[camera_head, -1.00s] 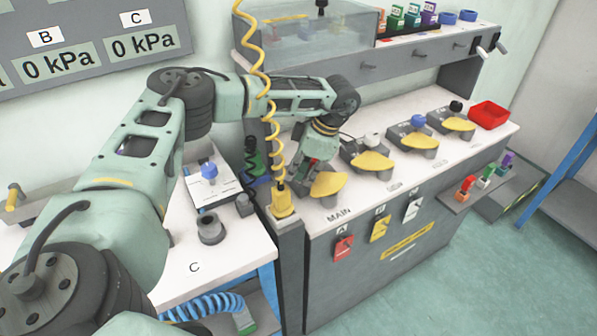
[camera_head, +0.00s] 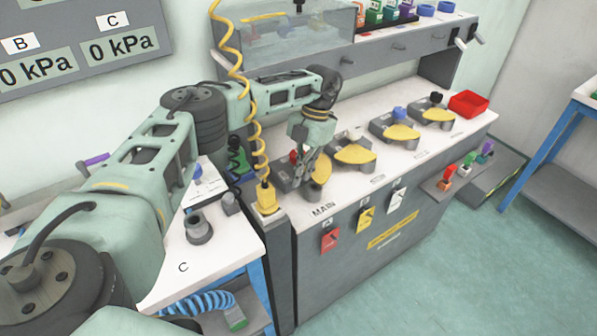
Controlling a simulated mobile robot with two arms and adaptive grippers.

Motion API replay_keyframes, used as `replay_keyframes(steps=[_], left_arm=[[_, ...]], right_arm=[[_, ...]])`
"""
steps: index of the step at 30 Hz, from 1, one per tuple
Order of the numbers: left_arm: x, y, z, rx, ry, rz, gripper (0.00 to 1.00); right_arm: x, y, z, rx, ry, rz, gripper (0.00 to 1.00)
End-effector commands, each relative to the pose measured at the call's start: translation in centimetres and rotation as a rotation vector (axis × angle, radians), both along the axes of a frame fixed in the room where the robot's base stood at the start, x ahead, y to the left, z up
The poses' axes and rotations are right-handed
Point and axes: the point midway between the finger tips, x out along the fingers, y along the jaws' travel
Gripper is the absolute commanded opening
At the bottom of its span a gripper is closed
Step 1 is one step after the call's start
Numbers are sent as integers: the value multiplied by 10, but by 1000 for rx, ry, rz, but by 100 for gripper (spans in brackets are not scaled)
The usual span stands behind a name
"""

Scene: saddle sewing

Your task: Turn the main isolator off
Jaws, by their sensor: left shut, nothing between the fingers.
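The main isolator is the leftmost switch on the white bench top, above the printed word MAIN. It has a grey base, a yellow plate (camera_head: 322,168) and a red knob (camera_head: 294,156). My left gripper (camera_head: 304,178) is shut and empty, pointing down over the isolator just right of the red knob. Its fingers cover part of the base and plate. I cannot tell whether they touch the knob. The knob's exact angle is too small and partly hidden to tell. My right gripper is not in view.
Similar switches with white (camera_head: 354,133), blue (camera_head: 400,113) and black (camera_head: 436,98) knobs stand to the right. A coiled yellow cable (camera_head: 255,130) hangs beside my left forearm. A red tray (camera_head: 468,104) sits at the bench's far right. Coloured tags hang on the cabinet front.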

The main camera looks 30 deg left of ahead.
Motion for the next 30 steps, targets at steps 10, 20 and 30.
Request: replay_keyframes(steps=[10, 20, 30], left_arm=[[1, -1, 0, 0, -1, -4, 0], [1, -1, 0, -1, -1, -5, 0], [-1, -9, 1, 0, 0, -7, 0]], right_arm=[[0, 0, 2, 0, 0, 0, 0], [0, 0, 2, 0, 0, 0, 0], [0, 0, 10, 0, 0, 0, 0]])
